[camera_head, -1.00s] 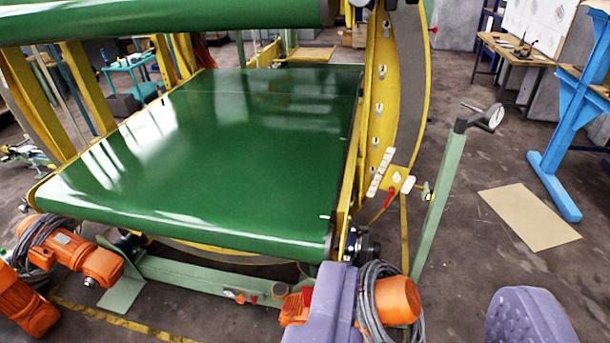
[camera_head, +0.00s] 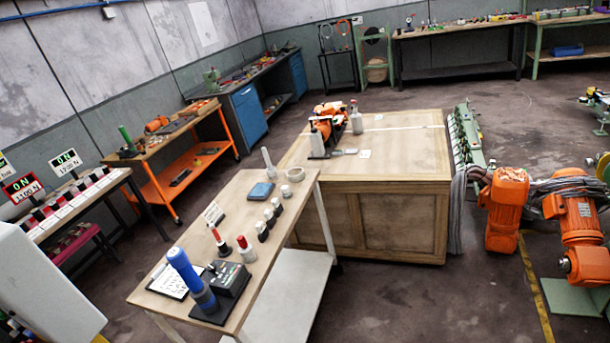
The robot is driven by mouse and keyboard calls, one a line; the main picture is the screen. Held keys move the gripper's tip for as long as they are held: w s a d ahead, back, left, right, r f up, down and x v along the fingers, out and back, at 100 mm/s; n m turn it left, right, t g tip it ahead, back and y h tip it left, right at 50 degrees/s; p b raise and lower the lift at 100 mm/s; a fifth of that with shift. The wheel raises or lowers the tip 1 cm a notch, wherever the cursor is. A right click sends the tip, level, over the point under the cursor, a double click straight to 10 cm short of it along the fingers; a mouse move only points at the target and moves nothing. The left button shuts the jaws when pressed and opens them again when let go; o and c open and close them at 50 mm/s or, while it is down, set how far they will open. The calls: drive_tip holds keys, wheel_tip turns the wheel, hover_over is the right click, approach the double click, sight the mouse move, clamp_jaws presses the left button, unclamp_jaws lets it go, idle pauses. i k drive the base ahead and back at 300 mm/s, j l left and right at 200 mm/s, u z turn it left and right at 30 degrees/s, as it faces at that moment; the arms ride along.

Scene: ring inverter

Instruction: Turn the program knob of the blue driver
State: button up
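A blue driver (camera_head: 183,269) stands tilted in a dark stand at the near left end of a light work table (camera_head: 230,200). Its shaft is blue with a darker grey-blue lower part. The program knob is too small to make out. A black box (camera_head: 229,279) with small controls sits right beside it. My gripper is not in this view.
The table also holds a red-tipped bottle (camera_head: 245,249), several small dark-and-white bottles, a blue pad (camera_head: 261,191) and a white bowl (camera_head: 296,174). A wooden cabinet (camera_head: 370,190) stands behind it. A pale block (camera_head: 45,290) fills the lower left. Floor at lower right of the table is clear.

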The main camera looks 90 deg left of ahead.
sight(212, 268)
drive_tip(key=u, duration=3)
